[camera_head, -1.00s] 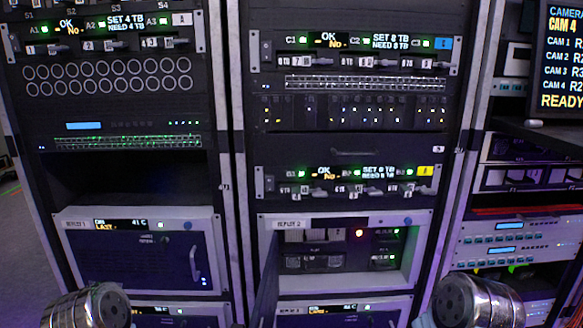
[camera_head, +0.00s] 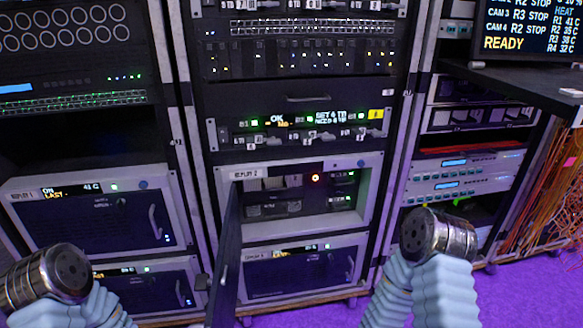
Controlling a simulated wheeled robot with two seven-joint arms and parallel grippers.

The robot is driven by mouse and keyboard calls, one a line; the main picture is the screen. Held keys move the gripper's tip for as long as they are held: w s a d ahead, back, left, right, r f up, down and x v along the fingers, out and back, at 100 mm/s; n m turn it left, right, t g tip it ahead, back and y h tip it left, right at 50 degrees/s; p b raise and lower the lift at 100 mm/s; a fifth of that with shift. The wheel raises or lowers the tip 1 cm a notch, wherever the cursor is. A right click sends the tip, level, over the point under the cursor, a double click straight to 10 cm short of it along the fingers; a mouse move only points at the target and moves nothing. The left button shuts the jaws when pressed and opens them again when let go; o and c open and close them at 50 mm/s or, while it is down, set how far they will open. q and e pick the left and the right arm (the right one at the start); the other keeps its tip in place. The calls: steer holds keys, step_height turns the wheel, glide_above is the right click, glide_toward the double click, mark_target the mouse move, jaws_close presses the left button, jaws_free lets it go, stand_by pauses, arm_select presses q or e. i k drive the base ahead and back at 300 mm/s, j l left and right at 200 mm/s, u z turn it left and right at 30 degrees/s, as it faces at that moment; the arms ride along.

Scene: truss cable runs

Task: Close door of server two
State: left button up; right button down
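The server whose label ends in 2 (camera_head: 292,171) sits in the middle rack, a pale-framed box below the green-lit drive strip. Its front is open and shows dark modules, a red light and small green lights inside. Its dark door (camera_head: 229,250) hangs at the left side of the opening, swung out toward me and seen nearly edge-on. A small pale handle shows low on the door. Rounded metal joints of my two arms show at the lower left and lower right, both apart from the door. No gripper fingers are in view.
A similar server with a shut door (camera_head: 85,222) stands in the left rack. Another shut unit (camera_head: 305,272) lies below server two, partly behind the open door. A desk (camera_head: 520,85) with a screen juts out at the right. Purple floor (camera_head: 520,295) is clear at lower right.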

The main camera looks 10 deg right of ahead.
mark_target(221, 308)
steer(key=i+j+z, duration=0.15)
steer(key=j+z, duration=0.15)
steer(key=j, duration=0.15)
steer(key=i+j+z, duration=0.1)
steer(key=j+z, duration=0.2)
steer(key=j, duration=0.15)
steer(key=j+z, duration=0.35)
steer(key=j, duration=0.15)
steer(key=k+j+z, duration=0.1)
steer(key=k, duration=0.55)
steer(key=k+j+z, duration=0.1)
steer(key=k, duration=0.55)
steer(key=i+l, duration=0.3)
steer(key=i, duration=0.2)
